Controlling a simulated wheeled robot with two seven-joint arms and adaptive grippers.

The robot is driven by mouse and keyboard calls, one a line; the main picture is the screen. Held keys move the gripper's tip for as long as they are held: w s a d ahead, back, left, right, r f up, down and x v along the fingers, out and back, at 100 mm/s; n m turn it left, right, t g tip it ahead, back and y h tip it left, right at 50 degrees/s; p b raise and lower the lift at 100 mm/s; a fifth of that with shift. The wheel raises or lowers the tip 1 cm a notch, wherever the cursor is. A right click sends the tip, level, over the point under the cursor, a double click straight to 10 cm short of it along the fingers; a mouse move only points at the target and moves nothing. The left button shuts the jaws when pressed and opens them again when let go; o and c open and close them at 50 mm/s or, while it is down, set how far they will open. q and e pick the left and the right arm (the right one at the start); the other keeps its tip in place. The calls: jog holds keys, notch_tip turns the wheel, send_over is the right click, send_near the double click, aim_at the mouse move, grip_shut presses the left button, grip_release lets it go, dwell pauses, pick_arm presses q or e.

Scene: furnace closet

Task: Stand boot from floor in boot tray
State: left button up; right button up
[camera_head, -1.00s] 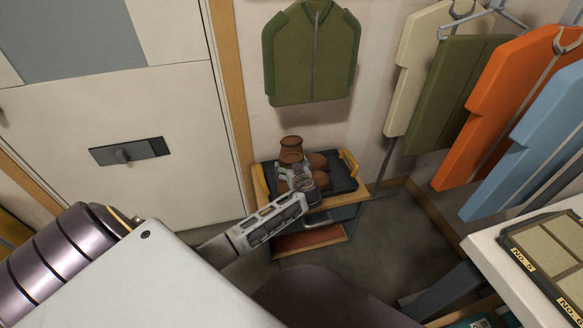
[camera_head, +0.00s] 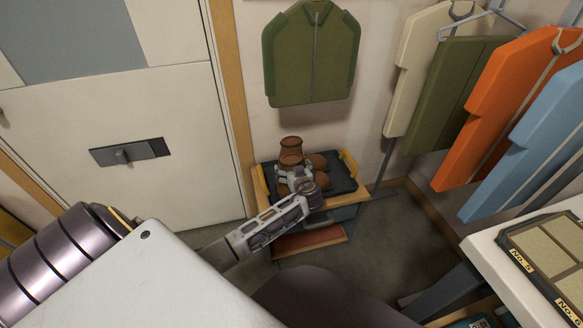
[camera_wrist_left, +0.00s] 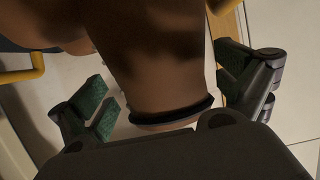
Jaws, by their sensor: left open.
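Two brown boots are at the black boot tray (camera_head: 342,181), which has yellow handles and sits on a low wooden bench. The rear boot (camera_head: 291,144) stands upright. The front boot (camera_head: 290,160) also looks upright in the tray, its lower part partly hidden by my left gripper (camera_head: 290,180). In the left wrist view the boot shaft (camera_wrist_left: 160,75), with a dark rim, lies between the green finger pads of my open left gripper (camera_wrist_left: 165,92). A gap shows at the left pad; contact at the right pad is unclear. My right gripper is not in view.
The bench (camera_head: 262,206) stands against the wall beside a pale door (camera_head: 120,190). A green jacket (camera_head: 312,60) hangs above it, with several garments at right. A white table (camera_head: 490,255) is at lower right. The floor (camera_head: 375,235) right of the bench is clear.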

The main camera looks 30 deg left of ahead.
pick_arm(q)
jog(key=p+v, duration=0.1)
jog(key=v, duration=0.9)
jog(key=shift+r+p, duration=0.15)
jog(key=shift+p, duration=0.2)
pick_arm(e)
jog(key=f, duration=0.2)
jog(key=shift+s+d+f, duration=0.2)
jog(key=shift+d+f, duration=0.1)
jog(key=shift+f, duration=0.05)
pick_arm(q)
jog(key=shift+s+d, duration=0.1)
jog(key=shift+d, duration=0.05)
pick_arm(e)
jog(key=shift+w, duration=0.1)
